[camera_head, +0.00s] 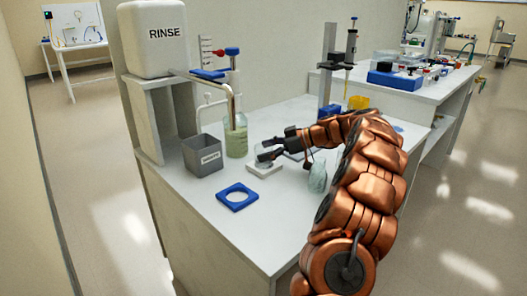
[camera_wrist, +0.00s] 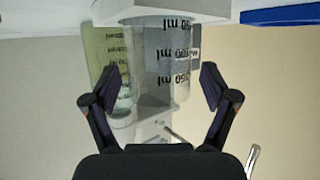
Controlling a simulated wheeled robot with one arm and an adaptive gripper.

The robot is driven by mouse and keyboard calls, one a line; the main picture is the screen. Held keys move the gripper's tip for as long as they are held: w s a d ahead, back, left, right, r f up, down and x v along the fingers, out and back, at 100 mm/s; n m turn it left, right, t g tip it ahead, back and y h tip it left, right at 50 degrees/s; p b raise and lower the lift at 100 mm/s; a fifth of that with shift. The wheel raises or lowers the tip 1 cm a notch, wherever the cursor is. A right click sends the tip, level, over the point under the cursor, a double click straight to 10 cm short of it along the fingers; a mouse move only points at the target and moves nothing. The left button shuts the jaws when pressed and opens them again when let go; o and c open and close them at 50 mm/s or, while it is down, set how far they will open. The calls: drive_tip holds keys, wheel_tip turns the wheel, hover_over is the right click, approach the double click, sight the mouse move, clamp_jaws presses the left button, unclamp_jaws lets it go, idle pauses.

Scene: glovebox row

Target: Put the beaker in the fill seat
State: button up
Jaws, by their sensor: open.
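The clear beaker (camera_head: 263,150), with dark printed graduations, stands on a small white block (camera_head: 263,170) on the bench. It also shows upside down in the wrist view (camera_wrist: 175,60). My gripper (camera_head: 268,148) is open at the beaker. In the wrist view its fingers (camera_wrist: 155,80) lie to either side of the beaker, with gaps visible; contact is not evident. A blue square plate with a round hole (camera_head: 223,198) lies flat and empty on the bench front. It may be the fill seat; no label shows.
A rounded clear vessel (camera_head: 317,178) stands close to my arm. The bench around the blue plate is clear.

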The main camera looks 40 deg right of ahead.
drive_tip(key=p+v, duration=0.1)
drive_tip(key=v, duration=1)
drive_tip(key=shift+s+d, duration=0.15)
drive_tip(key=shift+d, duration=0.05)
drive_tip(key=shift+a, duration=0.1)
